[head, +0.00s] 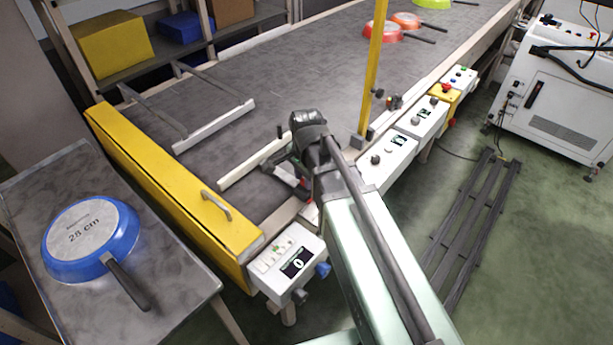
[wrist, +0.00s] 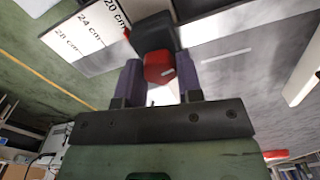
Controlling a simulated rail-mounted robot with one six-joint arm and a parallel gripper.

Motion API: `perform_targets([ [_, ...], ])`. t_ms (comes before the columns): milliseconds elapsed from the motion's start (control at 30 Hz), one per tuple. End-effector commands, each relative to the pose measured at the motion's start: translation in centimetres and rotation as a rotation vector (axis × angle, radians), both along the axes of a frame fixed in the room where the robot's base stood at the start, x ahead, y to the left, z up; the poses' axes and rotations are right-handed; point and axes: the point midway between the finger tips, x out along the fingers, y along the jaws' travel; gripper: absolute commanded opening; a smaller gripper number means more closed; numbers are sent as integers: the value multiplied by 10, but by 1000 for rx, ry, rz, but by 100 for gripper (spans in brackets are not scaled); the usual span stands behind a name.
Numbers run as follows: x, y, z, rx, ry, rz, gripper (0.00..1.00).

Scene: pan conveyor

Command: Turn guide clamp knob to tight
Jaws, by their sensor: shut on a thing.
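The guide clamp knob shows in the wrist view as a black and red piece (wrist: 158,68) between the two fingers of my gripper (wrist: 160,78). My gripper is shut on it. A white scale plate (wrist: 85,38) marked 20, 24 and 28 cm lies beside the knob, to its left. In the head view my wrist covers most of the clamp; only a bit of red shows by the belt's edge. The white guide rail (head: 250,162) runs from there over the belt. The knob's exact angle cannot be read.
The second guide rail (head: 213,127) stands across the belt. A yellow end cover (head: 165,190) and a control box (head: 287,263) are near my arm. A yellow post (head: 372,75) rises at the belt edge. A blue pan (head: 90,238) lies on the side table; other pans (head: 382,31) are far up the belt.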

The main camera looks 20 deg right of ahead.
Motion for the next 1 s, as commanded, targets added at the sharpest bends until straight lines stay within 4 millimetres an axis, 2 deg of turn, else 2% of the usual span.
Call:
perform_targets([
  [33,-1,0,0,0,1,0,37],
  [200,0,0,0,0,1,1,59],
  [433,0,0,0,0,0,1,59],
  [533,0,0,7,0,0,1,59],
  [667,0,0,30,0,0,1,59],
  [900,0,0,91,0,0,1,59],
  [1000,0,0,107,0,0,1,59],
])
